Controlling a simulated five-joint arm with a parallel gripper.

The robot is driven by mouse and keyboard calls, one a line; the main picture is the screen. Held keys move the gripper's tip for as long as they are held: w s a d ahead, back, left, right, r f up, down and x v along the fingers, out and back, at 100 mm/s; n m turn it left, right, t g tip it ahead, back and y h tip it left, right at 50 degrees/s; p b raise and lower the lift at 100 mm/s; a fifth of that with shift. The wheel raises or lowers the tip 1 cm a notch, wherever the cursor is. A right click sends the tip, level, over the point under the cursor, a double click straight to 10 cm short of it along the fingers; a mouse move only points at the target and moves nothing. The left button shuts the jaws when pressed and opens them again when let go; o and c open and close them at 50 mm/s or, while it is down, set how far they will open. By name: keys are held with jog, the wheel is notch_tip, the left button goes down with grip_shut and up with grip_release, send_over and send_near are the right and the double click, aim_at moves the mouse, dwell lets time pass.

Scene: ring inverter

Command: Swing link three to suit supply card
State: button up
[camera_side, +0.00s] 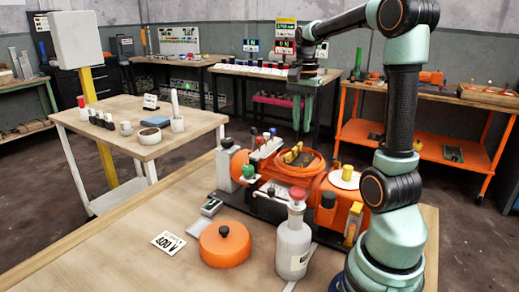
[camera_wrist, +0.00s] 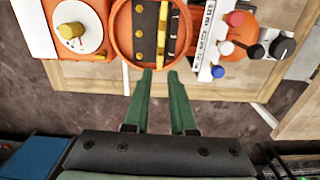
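An orange round housing (camera_side: 297,165) on the device holds a dark strip with yellow parts (camera_side: 295,153). I cannot tell which part is link three. A white card (camera_side: 168,242) with dark print lies flat on the bench; its lettering is too small to read surely.
A grey bottle with a red cap (camera_side: 294,245) and an orange lidded pot (camera_side: 224,245) stand at the bench front. Coloured knobs (camera_wrist: 235,20) stand beside the housing, and a white disc with a yellow knob (camera_wrist: 78,28) on its other side.

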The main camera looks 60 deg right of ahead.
aim_at(300, 143)
notch_tip(300, 143, up, 7)
dwell(0.3)
jog(key=shift+r, duration=0.1)
jog(key=a+f+n+t, duration=0.2)
jog(key=a+f+n, duration=0.2)
jog(key=a+n, duration=0.5)
jog(key=a+f+n+t, duration=0.3)
jog(key=a+n, duration=0.6)
jog(key=a, duration=0.6)
jog(key=shift+a+f+t, duration=0.3)
jog(key=shift+a+f, duration=0.05)
jog(key=shift+f, duration=0.25)
